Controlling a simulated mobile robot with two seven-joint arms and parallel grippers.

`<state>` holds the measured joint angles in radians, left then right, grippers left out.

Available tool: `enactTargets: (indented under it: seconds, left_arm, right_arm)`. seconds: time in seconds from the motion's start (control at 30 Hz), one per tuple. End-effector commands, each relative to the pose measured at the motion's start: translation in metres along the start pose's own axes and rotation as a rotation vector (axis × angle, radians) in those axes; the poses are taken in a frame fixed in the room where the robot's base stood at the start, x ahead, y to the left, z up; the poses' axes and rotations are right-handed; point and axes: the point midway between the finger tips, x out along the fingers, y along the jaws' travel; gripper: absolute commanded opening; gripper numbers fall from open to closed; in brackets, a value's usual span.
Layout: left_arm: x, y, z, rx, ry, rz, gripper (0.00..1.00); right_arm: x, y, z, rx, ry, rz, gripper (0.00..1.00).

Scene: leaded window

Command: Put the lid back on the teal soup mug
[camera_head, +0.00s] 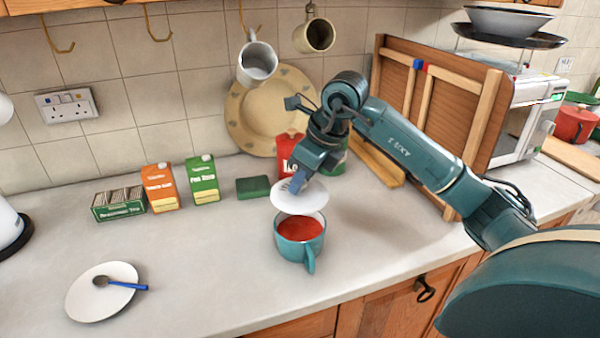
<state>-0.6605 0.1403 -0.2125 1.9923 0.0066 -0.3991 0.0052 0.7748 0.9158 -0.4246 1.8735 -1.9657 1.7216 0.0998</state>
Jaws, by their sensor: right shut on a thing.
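The teal soup mug (298,251) stands upright on the worktop with red soup showing inside and its handle toward the front. My right gripper (296,184) comes down from above and is shut on the white lid (300,197). The lid is held a little above and behind the mug's opening, apart from the rim as far as I can see. The gripper hides the top middle of the lid. My left gripper is not in view.
Behind stand a green sponge (253,187), a red container (290,150), a green carton (202,180) and an orange carton (160,187). The worktop (205,250) left of the mug is clear.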

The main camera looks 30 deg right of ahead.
Motion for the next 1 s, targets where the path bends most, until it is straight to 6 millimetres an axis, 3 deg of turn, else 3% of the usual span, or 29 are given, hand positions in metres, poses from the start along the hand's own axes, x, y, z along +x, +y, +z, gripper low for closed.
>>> enactTargets:
  seconds: [0.33,0.73,1.0]
  left_arm:
    - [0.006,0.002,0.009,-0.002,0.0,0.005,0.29]
    - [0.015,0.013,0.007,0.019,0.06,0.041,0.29]
    - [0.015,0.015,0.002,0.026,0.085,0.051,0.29]
  right_arm:
    - [0.014,0.0,-0.006,0.003,-0.001,-0.002,0.05]
    - [0.05,0.0,-0.021,0.001,0.0,-0.002,0.05]
    - [0.059,-0.001,-0.025,0.002,-0.001,-0.002,0.05]
